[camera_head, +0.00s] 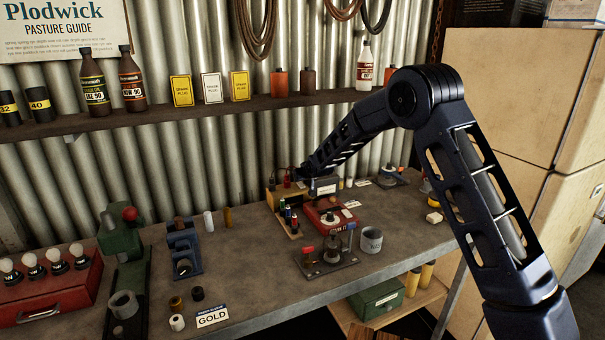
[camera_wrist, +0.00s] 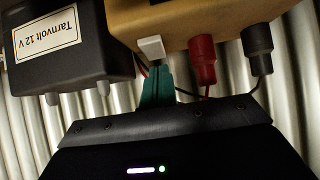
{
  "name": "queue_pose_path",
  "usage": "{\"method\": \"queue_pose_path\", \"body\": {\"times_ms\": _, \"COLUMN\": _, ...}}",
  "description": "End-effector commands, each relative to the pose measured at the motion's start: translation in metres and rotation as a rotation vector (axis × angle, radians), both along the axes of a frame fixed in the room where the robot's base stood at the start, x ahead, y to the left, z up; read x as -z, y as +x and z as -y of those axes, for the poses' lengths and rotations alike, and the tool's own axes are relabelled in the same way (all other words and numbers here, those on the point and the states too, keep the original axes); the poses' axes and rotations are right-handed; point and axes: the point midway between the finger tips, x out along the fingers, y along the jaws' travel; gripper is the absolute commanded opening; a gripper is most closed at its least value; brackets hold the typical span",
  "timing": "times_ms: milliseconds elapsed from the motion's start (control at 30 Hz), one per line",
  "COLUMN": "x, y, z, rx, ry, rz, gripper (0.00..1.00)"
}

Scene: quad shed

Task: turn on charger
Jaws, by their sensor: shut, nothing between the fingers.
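The charger is a tan-yellow box (camera_head: 271,200) at the back of the bench, against the corrugated wall. In the wrist view the charger (camera_wrist: 208,22) shows a white rocker or push switch (camera_wrist: 150,48), a red plug and a black plug with leads. My gripper (camera_wrist: 157,76) is shut and empty, its green fingertips right at the white switch; I cannot tell whether they press it. In the head view my gripper is small and dark behind the battery. The black battery labelled "Tarnvolt 12 V" (camera_wrist: 65,45) stands beside the charger; it also shows in the head view (camera_head: 323,186).
A red tray or case (camera_head: 330,214), a small metal fixture (camera_head: 328,258) and a grey cup (camera_head: 371,240) stand in front of the charger. A shelf (camera_head: 200,113) with bottles and boxes runs above.

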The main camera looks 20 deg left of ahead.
Motion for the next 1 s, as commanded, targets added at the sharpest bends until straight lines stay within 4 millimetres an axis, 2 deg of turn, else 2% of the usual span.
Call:
{"method": "queue_pose_path", "body": {"times_ms": 133, "x": 0.0067, "y": 0.0004, "z": -0.0006, "rx": 0.000, "ry": -0.001, "rz": -0.001, "gripper": 0.00}}
{"method": "queue_pose_path", "body": {"times_ms": 1000, "x": 0.0112, "y": 0.0023, "z": -0.0027, "rx": -0.001, "ry": -0.058, "rz": -0.059, "gripper": 0.00}}
